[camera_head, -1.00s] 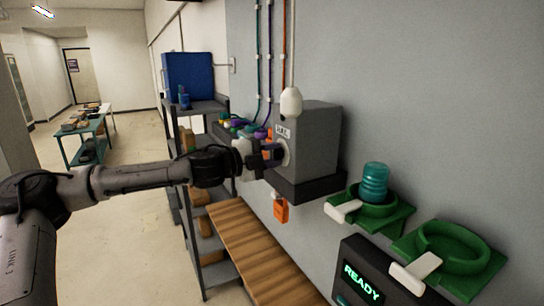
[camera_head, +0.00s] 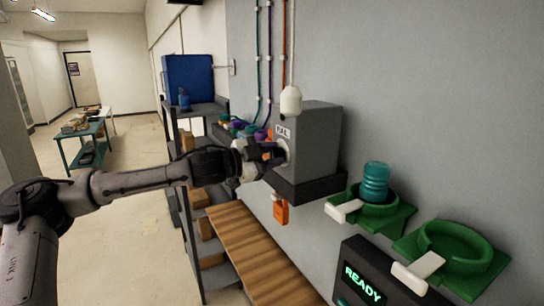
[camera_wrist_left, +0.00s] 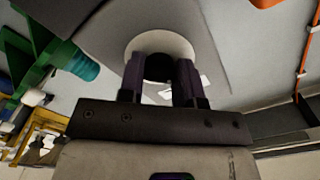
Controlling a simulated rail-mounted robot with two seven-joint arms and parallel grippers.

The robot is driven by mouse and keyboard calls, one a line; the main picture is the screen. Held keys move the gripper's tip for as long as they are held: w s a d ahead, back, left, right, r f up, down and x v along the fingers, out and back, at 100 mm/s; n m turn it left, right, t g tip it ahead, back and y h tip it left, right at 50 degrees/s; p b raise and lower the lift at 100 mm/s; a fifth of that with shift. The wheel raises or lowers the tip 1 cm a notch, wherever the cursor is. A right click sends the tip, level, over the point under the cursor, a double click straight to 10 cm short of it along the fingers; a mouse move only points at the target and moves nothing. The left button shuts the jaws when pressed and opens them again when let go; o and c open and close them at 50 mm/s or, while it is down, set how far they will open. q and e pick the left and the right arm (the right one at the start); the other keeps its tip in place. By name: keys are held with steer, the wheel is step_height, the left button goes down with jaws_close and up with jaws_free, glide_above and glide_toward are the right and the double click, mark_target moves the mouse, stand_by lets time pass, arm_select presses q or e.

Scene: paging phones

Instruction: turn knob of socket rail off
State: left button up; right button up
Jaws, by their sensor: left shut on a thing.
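A grey wall box (camera_head: 318,140) carries a small white label (camera_head: 283,132) that I cannot read surely. A round knob with a pale disc (camera_wrist_left: 172,44) and a dark grip (camera_wrist_left: 158,68) is on its face. My left gripper (camera_head: 274,152) comes from the left and is shut on the knob. In the left wrist view its two fingers (camera_wrist_left: 160,78) stand on either side of the dark grip. The fingers hide part of the knob in the head view. A dark strip with several coloured plugs (camera_head: 238,127) lies behind the box. My right gripper is not in view.
A white pull handle (camera_head: 291,101) hangs before the box. An orange tag (camera_head: 281,211) hangs below it. Green holders (camera_head: 450,246), one with a teal jar (camera_head: 374,182), and a READY display (camera_head: 362,283) are at right. A wooden bench (camera_head: 248,250) is below.

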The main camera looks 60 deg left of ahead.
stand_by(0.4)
arm_select(q)
steer(key=o, duration=0.9)
steer(key=shift+s+a+b, duration=0.15)
steer(key=shift+s+b, duration=1.2)
steer(key=shift+s, duration=2.15)
steer(key=shift+s+a+b, duration=0.1)
steer(key=shift+s+b, duration=1.25)
steer(key=shift+s, duration=2.1)
